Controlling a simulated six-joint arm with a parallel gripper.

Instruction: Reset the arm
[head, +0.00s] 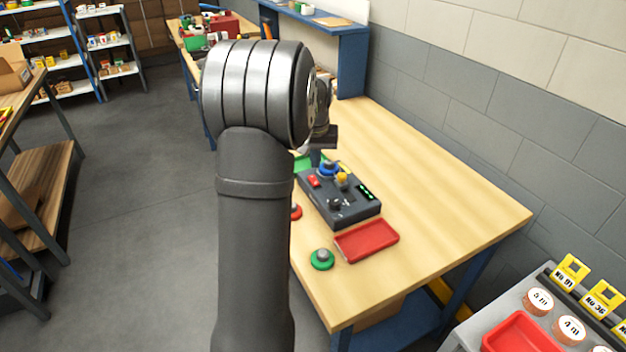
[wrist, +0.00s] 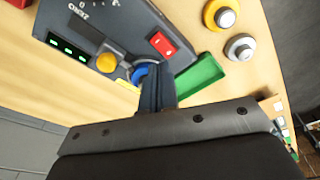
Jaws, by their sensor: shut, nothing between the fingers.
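My gripper (head: 316,157) hangs over the far end of a dark control box (head: 349,213), partly hidden behind my arm in the head view. In the wrist view its narrow fingers (wrist: 154,88) are together with nothing between them. They overlap the blue round part (wrist: 139,72) of the box in that view; whether they touch it I cannot tell. The box carries a red switch (wrist: 161,43), a yellow knob (wrist: 106,62) and green-lit displays (wrist: 68,46).
A red tray (head: 366,240) and a green disc with a grey knob (head: 321,259) lie nearer the table front. A green tray (wrist: 200,78) is beside the fingers. The table's right side (head: 440,190) is clear. A grey wall (head: 500,120) runs behind it.

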